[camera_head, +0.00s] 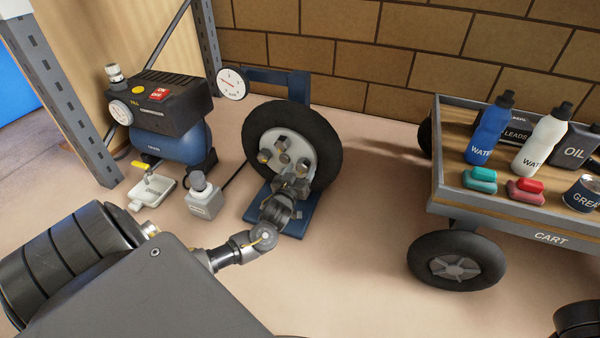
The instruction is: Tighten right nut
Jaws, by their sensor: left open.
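A black-tyred wheel (325,139) with a pale grey hub (285,133) stands upright on a blue stand (296,222). Several metal nuts show on the hub, among them an upper nut (282,142) and a left nut (264,156). A right nut (303,165) sits low on the hub's right side, just above my gripper. My left gripper (291,180) is open in front of the lower hub and hides part of it. I cannot tell whether it touches a nut. My right gripper is out of view.
A compressor (160,105) with an ON/OFF switch, a drip tray (152,190) and a small grey bottle-like unit (204,197) stand left of the wheel. A cart (510,228) with bottles and cans stands at right. Bare floor (370,230) lies between wheel and cart.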

